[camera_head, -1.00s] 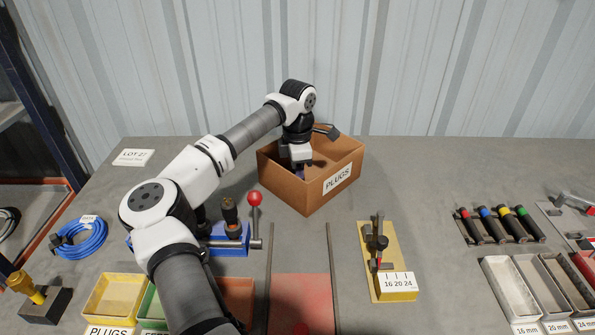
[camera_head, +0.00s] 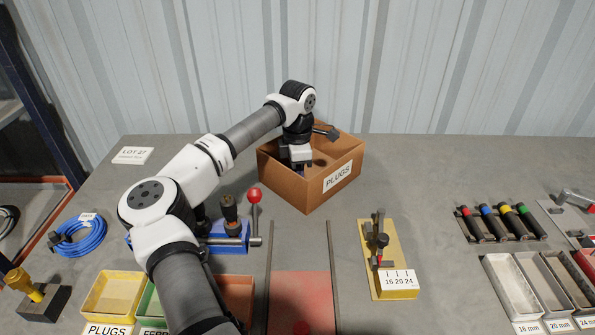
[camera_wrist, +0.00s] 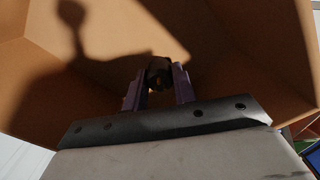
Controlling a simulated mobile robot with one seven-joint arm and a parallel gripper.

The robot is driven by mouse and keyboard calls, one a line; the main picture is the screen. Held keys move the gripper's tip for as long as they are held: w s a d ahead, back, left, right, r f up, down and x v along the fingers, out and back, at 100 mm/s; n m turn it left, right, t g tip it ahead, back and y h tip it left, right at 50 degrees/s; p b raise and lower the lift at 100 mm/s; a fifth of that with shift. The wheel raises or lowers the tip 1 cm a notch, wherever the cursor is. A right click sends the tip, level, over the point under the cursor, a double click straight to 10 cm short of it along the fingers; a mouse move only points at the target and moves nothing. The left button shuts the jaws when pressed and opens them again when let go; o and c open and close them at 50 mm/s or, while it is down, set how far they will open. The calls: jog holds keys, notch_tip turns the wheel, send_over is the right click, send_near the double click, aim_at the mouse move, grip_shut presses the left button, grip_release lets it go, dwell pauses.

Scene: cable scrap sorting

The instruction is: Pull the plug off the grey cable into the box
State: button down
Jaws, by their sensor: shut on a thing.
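My gripper (camera_wrist: 158,84) is inside the brown cardboard box marked PLUGS (camera_head: 296,190), below its rim. In the wrist view its two purple fingers are shut on a short dark, round piece (camera_wrist: 159,70), which looks like the plug. It is held between the fingertips with the box's inner walls around it. I cannot tell whether it touches the box floor. In the head view the wrist and the box's front wall hide the fingertips and the held piece. I cannot make out a grey cable on the bench.
A blue clamp with a red-knobbed lever (camera_head: 254,196) stands left of the box's front. A yellow 16-20-24 fixture (camera_head: 398,283) is to the right. A yellow tray labelled PLUGS (camera_head: 113,294) and a blue cable coil (camera_head: 82,236) lie left.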

jog(key=shift+f, duration=0.1)
dwell(0.3)
jog(key=c, duration=1.1)
grip_release()
jog(key=shift+o, duration=0.2)
jog(key=shift+r+p, duration=2.2)
jog(key=shift+r, duration=1.35)
